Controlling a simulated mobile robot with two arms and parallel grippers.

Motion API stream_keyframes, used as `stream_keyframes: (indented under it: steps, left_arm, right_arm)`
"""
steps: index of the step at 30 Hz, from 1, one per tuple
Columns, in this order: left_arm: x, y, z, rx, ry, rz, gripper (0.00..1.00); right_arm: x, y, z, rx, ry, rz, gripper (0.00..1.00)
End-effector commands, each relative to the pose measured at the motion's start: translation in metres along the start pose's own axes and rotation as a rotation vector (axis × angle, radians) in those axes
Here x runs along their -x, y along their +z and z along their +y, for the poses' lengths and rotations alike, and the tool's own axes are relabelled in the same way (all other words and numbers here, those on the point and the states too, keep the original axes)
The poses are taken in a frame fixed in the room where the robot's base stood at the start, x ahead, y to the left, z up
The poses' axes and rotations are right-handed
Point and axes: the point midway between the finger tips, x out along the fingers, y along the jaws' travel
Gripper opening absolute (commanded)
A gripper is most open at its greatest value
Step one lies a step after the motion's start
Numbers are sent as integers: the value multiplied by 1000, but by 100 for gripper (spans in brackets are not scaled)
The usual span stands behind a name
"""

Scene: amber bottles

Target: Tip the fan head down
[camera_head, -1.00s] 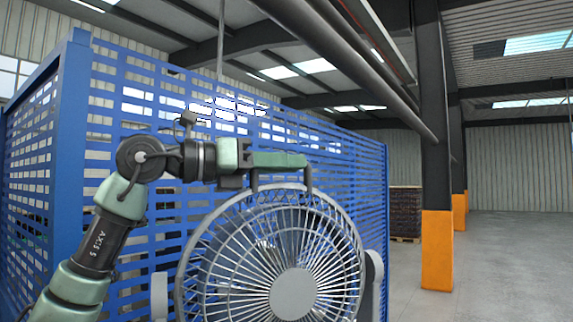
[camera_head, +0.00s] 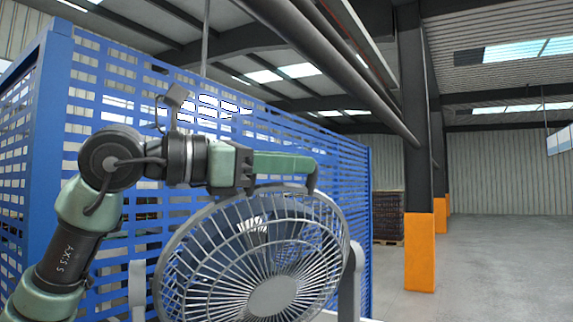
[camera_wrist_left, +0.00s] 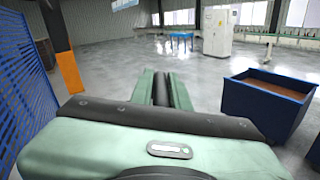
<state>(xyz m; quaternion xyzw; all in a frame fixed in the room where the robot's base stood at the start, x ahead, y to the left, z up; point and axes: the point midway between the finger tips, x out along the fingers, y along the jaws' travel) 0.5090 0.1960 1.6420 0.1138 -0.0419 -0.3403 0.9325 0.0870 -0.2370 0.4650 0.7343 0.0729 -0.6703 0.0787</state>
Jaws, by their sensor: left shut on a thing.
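The fan head (camera_head: 215,262) is a grey round wire cage with a light grey hub, low in the middle of the head view. It sits between two upright grey bracket arms, and its lower edge is cut off. My left gripper (camera_head: 312,180) reaches in from the left along the top of the cage. It is shut on the cage's top rim; the exact contact is partly hidden. In the left wrist view the green fingers (camera_wrist_left: 165,90) lie close together, and the fan is not seen there. My right gripper is in neither view.
A blue slatted panel (camera_head: 105,85) stands close behind the fan and my arm. A black column with an orange base (camera_head: 420,250) is to the right, with open floor beyond. The left wrist view shows a blue bin (camera_wrist_left: 262,105) and a grey cabinet (camera_wrist_left: 218,32).

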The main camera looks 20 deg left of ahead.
Motion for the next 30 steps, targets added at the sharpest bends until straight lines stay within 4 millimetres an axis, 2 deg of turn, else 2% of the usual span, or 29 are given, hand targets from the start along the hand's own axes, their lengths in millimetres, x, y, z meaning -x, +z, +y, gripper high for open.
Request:
stream_keyframes:
  steps: [3, 4, 5, 6, 17, 30]
  left_arm:
    - [0, -1, 1, 3, 0, 2, 0]
    - [0, -1, 1, 3, 0, 2, 25]
    - [0, -1, 1, 3, 0, 2, 33]
    - [0, -1, 1, 3, 0, 2, 36]
    - [4, -1, 1, 3, 2, -1, 36]
    - [70, -2, 1, 3, 3, 0, 36]
  right_arm:
    - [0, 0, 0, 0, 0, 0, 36]
    - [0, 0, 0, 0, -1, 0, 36]
    - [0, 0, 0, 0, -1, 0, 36]
    - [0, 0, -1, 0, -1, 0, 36]
    - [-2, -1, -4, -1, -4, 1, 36]
    - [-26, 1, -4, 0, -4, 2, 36]
